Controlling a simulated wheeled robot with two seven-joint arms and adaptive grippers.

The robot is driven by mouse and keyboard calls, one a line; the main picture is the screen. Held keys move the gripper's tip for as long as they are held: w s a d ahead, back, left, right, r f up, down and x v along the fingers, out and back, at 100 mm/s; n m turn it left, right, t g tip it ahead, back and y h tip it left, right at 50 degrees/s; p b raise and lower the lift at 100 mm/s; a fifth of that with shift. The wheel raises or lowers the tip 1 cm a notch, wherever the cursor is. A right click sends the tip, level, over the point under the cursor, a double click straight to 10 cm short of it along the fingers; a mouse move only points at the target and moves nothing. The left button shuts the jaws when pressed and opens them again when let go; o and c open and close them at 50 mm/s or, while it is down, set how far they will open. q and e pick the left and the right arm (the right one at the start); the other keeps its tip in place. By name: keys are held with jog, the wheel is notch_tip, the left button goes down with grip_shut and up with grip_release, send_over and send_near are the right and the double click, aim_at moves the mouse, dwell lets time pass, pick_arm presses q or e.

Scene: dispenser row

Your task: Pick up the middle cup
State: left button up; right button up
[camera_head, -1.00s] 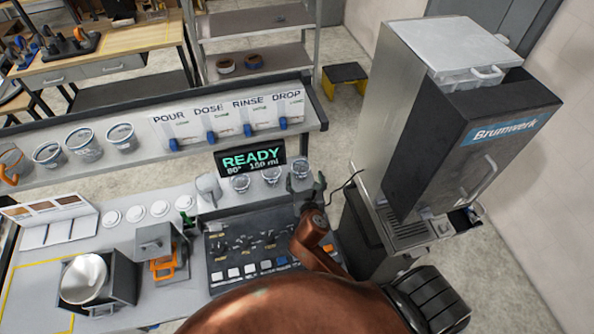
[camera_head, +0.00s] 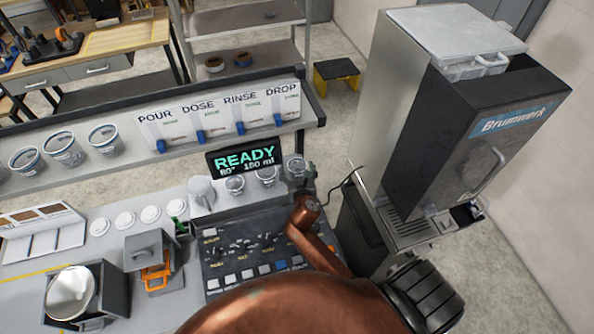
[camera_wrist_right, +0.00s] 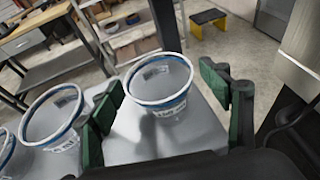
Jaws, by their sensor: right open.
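Three clear cups with blue rims stand in a short row below the READY display in the head view: a left cup (camera_head: 235,184), the middle cup (camera_head: 267,175) and a right cup (camera_head: 296,166). In the right wrist view, the right cup (camera_wrist_right: 160,86) stands upright between the fingers of my open right gripper (camera_wrist_right: 165,106); I see no grip on it. The middle cup (camera_wrist_right: 52,118) is left of the left finger there, and part of another cup shows at the left edge. In the head view my right gripper (camera_head: 309,182) is mostly hidden behind my copper-coloured arm.
The READY display (camera_head: 243,159) stands just behind the cups. A control panel (camera_head: 240,248) lies in front. Several more cups (camera_head: 63,148) stand on the shelf at left. The tall Brumwerk machine (camera_head: 470,130) stands close at right.

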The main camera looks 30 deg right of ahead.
jog(key=shift+w+d+f, duration=0.15)
jog(key=shift+w, duration=0.1)
jog(key=shift+s, duration=0.1)
jog(key=shift+c, duration=0.4)
jog(key=c, duration=1)
